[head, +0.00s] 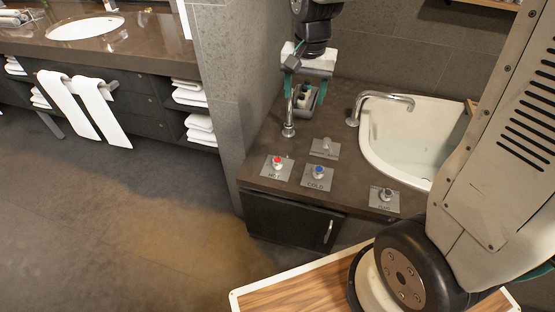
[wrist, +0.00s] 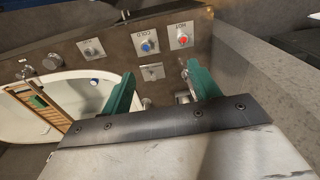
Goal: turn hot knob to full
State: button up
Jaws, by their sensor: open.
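The hot knob (head: 277,161) has a red cap and stands on a grey plate marked HOT, near the front left of the brown counter. It also shows in the wrist view (wrist: 183,40), beyond the fingertips. The cold knob (head: 318,172), with a blue cap, is just to its right; it also shows in the wrist view (wrist: 148,46). My gripper (head: 305,90) is open, with its teal fingers apart. It is over the back left of the counter, behind the hot knob and apart from it. In the wrist view, my gripper (wrist: 160,72) has neither knob between its fingers.
A small metal post (head: 288,127) stands behind the hot knob. A small tray with dark bottles (head: 305,96) is under my gripper. A plate with a lever (head: 326,147), a curved faucet (head: 383,98) and a white basin (head: 405,140) are to the right. A grey wall borders the left.

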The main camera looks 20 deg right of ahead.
jog(key=w+f+m, duration=0.3)
jog(key=w+f, duration=0.6)
jog(key=f, duration=0.3)
jog(key=m, duration=0.4)
send_over(277, 160)
jog(key=shift+g, duration=0.3)
notch_tip(277, 160, down, 19)
jog(key=shift+d+r, duration=0.1)
notch_tip(277, 160, down, 8)
jog(key=shift+f, duration=0.2)
jog(key=c, duration=1)
